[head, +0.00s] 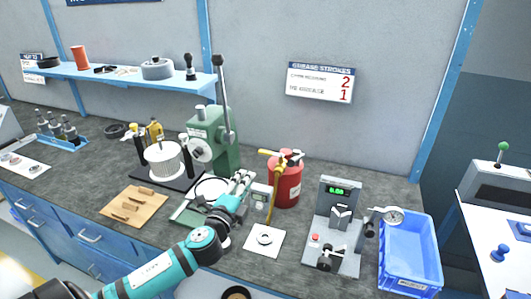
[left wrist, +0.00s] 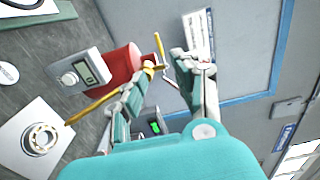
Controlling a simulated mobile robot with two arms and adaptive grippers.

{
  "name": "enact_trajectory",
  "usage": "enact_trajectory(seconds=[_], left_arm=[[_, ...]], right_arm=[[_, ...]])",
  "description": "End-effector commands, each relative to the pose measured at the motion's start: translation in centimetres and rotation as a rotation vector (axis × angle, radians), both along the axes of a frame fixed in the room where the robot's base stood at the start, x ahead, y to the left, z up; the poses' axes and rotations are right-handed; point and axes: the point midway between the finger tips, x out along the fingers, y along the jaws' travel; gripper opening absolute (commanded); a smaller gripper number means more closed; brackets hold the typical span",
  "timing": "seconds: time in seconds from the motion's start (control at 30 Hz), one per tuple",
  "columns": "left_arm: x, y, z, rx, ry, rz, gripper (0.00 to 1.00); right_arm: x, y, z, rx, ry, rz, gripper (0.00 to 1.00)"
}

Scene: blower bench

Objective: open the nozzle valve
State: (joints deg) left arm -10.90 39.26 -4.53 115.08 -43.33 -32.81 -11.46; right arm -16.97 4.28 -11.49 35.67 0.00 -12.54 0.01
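A red canister (head: 286,188) stands on the bench, right of centre, with yellow and dark fittings (head: 277,156) on top. A yellow hose (head: 271,207) hangs down its front left side. I cannot tell which fitting is the nozzle valve. My left gripper (head: 241,180) is left of the canister, apart from it in the head view. My right gripper is not in view.
A small grey meter (head: 260,195) stands between gripper and canister. A white pad with a ring (head: 264,240) lies in front. A green press (head: 212,140) stands behind left. A grey gauge stand (head: 335,232) and a blue crate (head: 410,284) are at right.

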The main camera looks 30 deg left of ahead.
Motion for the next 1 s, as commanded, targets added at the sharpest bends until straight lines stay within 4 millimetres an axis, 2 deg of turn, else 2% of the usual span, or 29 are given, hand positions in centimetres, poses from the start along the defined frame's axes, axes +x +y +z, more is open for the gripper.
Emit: enact_trajectory(seconds=[0.4, 0.7, 0.83, 1.0], left_arm=[[8.0, 2.0, 0.4, -0.006, -0.001, 0.004, 0.31], [13.5, 3.3, 0.1, -0.008, 0.000, 0.004, 0.31], [15.0, 3.6, 0.0, -0.007, 0.000, 0.004, 0.31], [15.9, 3.8, -0.1, -0.008, 0.002, 0.003, 0.31]], right_arm=[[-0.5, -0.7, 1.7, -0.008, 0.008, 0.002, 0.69], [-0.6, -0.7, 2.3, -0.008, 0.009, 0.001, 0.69], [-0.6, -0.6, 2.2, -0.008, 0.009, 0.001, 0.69], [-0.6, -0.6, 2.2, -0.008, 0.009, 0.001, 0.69]])
